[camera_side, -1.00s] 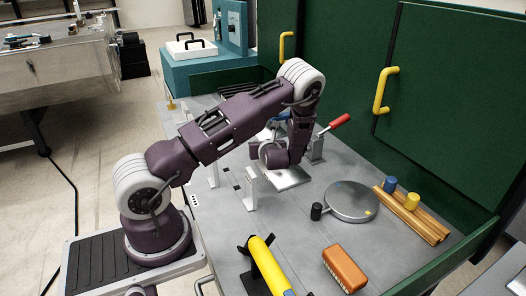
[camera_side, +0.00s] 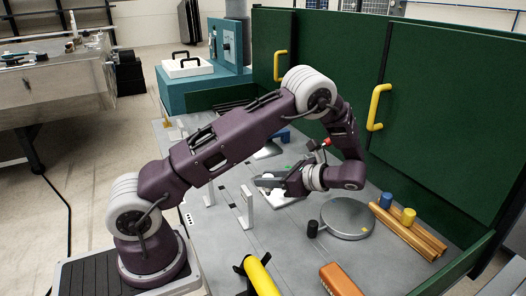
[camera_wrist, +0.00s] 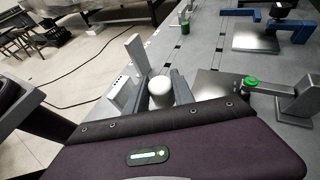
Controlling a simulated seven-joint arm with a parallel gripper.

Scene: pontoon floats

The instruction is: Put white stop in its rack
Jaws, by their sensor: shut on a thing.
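My gripper (camera_side: 262,182) is held nearly level above the grey bench, its fingers pointing left in the side view. In the wrist view my gripper (camera_wrist: 161,88) is shut on a white rounded cylinder, which looks like the white stop (camera_wrist: 161,92). The stop sits between the two grey fingers, and its lower part is hidden by the wrist housing. In the side view I cannot make out the stop. White uprights (camera_side: 247,208) stand on the bench below and left of the fingers. I cannot tell for sure which fixture is the stop's rack.
A round grey plate (camera_side: 347,217), copper-coloured rods (camera_side: 412,232), a yellow cylinder (camera_side: 261,277) and an orange brush (camera_side: 341,280) lie to the right and front. A green wall (camera_side: 440,130) closes the back. A green-knobbed clamp (camera_wrist: 250,81) stands right in the wrist view.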

